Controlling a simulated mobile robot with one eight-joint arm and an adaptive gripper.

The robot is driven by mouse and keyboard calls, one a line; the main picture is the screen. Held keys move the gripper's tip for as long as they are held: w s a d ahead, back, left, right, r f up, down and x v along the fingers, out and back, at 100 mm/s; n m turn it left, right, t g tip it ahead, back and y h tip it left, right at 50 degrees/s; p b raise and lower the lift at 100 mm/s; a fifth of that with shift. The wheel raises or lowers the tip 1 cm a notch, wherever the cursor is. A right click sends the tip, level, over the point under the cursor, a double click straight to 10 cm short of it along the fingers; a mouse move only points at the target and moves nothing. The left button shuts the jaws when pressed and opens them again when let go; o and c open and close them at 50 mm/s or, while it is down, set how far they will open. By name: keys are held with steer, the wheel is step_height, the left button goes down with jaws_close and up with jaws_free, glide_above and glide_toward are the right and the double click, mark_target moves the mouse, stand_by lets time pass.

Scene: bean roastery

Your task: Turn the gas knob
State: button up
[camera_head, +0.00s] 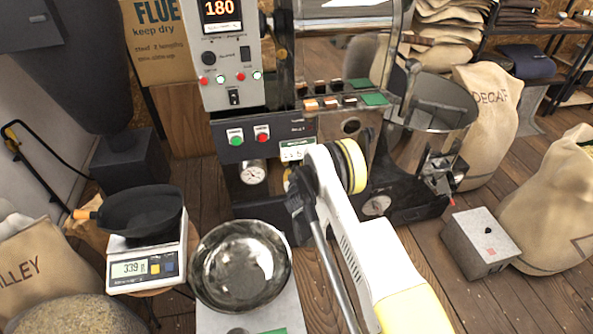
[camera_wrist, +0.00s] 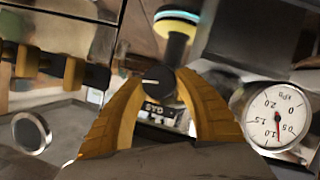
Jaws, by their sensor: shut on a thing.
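The gas knob (camera_wrist: 156,80) is a small black round knob with a white mark pointing left, in the middle of the wrist view. My gripper (camera_wrist: 159,88) has its two yellow-brown fingers on either side of the knob and is shut on it. A plate with upside-down lettering (camera_wrist: 160,112) shows between the fingers. A round white gas gauge (camera_wrist: 277,116) is to the right, its red needle pointing downward in the picture. In the head view the gauge (camera_head: 253,173) is low on the roaster front. My white arm hides the knob there; the fingers are not clearly visible.
The roaster's control box (camera_head: 232,60) reads 180, above green and red buttons (camera_head: 248,136). A round metal bowl (camera_head: 240,265) and a scale (camera_head: 142,268) with a black pan (camera_head: 140,213) stand in front. A grey box (camera_head: 480,243) is on the floor at right.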

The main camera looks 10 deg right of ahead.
stand_by(0.4)
steer(key=o, duration=1.2)
